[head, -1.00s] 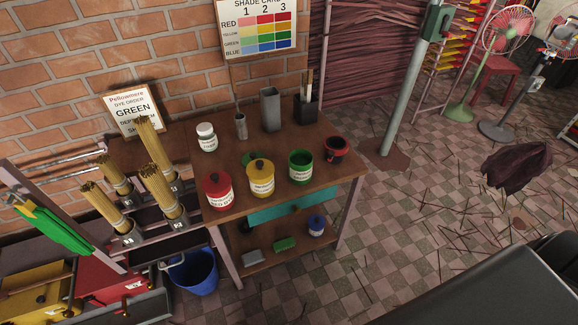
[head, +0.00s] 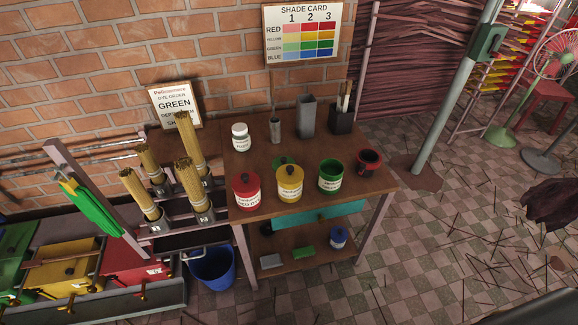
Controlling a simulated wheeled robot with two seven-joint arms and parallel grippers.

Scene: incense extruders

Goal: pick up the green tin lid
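The green tin (head: 331,178) stands on the wooden bench top (head: 375,185), with a dark open top and no lid on it. The red tin (head: 246,192) stands left of the yellow one; both have lids with dark knobs. Neither of my grippers is in view.
A small dark red pot (head: 369,161) stands right of the green tin. A white jar (head: 240,136), a grey box (head: 306,116) and a brush holder (head: 341,120) stand at the back. Incense bundles (head: 190,182) stand left. A blue bucket (head: 212,268) is on the floor.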

